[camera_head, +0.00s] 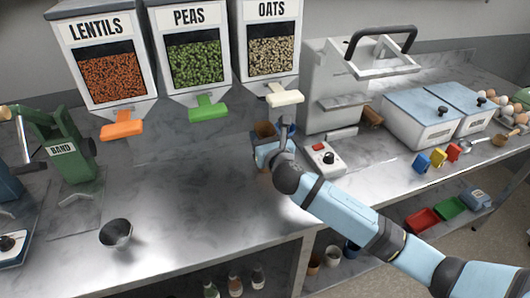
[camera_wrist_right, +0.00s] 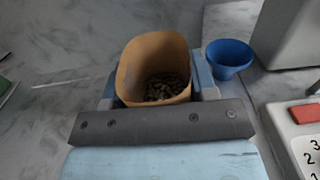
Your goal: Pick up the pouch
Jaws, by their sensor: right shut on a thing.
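The pouch is an open-topped brown paper pouch (camera_wrist_right: 153,64) with small dark greyish bits inside, seen from above in the right wrist view. In the head view the pouch (camera_head: 265,129) shows its upper part just beyond my right gripper (camera_head: 268,148). My right gripper (camera_wrist_right: 153,88) is shut on the pouch, with a finger on each side of it. The pouch's lower part is largely hidden by the gripper, and I cannot tell whether it touches the counter. My left gripper is not in either view.
Lentils (camera_head: 110,78), peas (camera_head: 193,64) and oats (camera_head: 271,52) dispensers stand behind.

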